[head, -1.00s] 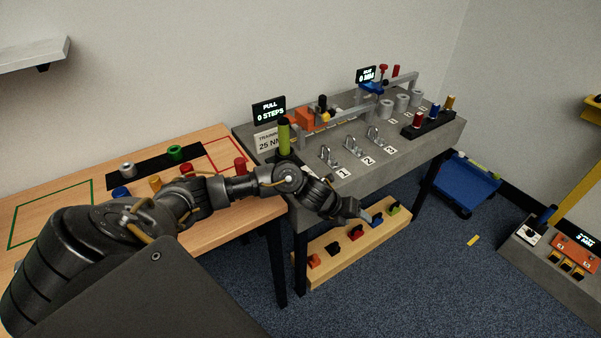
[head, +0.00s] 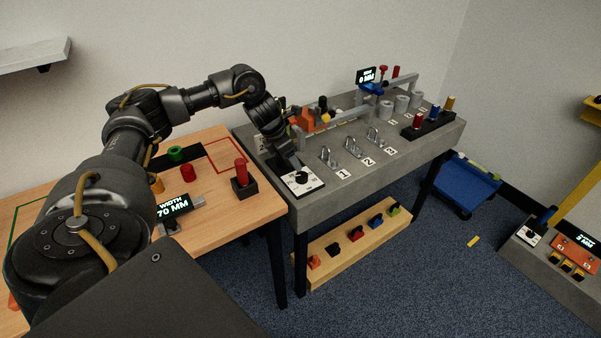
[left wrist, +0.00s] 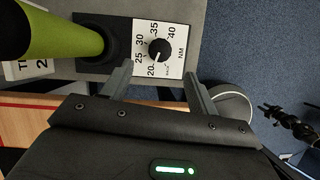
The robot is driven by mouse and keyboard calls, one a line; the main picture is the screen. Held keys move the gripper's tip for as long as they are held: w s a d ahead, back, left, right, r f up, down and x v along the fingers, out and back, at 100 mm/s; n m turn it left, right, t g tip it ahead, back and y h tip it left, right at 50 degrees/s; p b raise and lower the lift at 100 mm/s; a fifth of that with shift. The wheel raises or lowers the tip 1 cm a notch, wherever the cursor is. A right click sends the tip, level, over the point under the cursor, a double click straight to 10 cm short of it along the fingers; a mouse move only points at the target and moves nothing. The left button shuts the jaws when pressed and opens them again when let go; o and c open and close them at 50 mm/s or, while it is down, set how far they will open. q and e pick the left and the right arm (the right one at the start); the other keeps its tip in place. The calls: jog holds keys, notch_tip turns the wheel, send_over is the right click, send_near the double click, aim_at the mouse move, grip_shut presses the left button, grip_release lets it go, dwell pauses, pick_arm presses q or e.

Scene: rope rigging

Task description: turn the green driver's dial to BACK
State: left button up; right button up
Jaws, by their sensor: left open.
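The dial is a black knob (left wrist: 159,50) on a white plate marked 20 to 40 NM in the left wrist view. The plate (head: 303,184) also shows in the head view, on the grey bench's near left corner. A white mark on the knob points toward the low-number end; I cannot read its exact setting.
The wooden table (head: 225,212) adjoins the grey bench (head: 385,160) on the left. It carries a red peg (head: 241,172) in a black block and a display reading WIDTH 70 MM (head: 174,207). Numbered metal clips (head: 353,147) stand right of the dial.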

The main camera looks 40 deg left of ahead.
aim_at(302, 175)
pick_arm(q)
jog(key=x, duration=0.7)
jog(key=shift+w+f, duration=0.1)
jog(key=shift+f, duration=0.05)
jog(key=shift+w+d+f+p, duration=0.1)
jog(key=shift+w+f+p, duration=0.15)
jog(key=shift+f, duration=0.25)
jog(key=c, duration=0.8)
jog(key=shift+c, duration=0.9)
jog(key=shift+d+n+p, duration=0.1)
jog(key=shift+n+p, duration=0.25)
jog(key=shift+n, duration=0.05)
jog(key=shift+r+n+y+p, duration=0.1)
jog(key=shift+n+y+p, duration=0.4)
jog(key=shift+n+p, duration=0.45)
jog(key=shift+n, duration=0.55)
jog(key=n+y+p, duration=0.2)
jog(key=n+p, duration=0.1)
jog(key=n, duration=0.1)
jog(key=shift+d+p, duration=0.15)
jog(key=shift+p, duration=0.2)
jog(key=shift+n+y+p, duration=0.3)
jog(key=shift+n+p, duration=0.2)
jog(key=shift+n, duration=0.4)
pick_arm(e)
notch_tip(302, 175, up, 8)
jog(key=shift+s+a, duration=0.2)
jog(key=shift+a, duration=0.35)
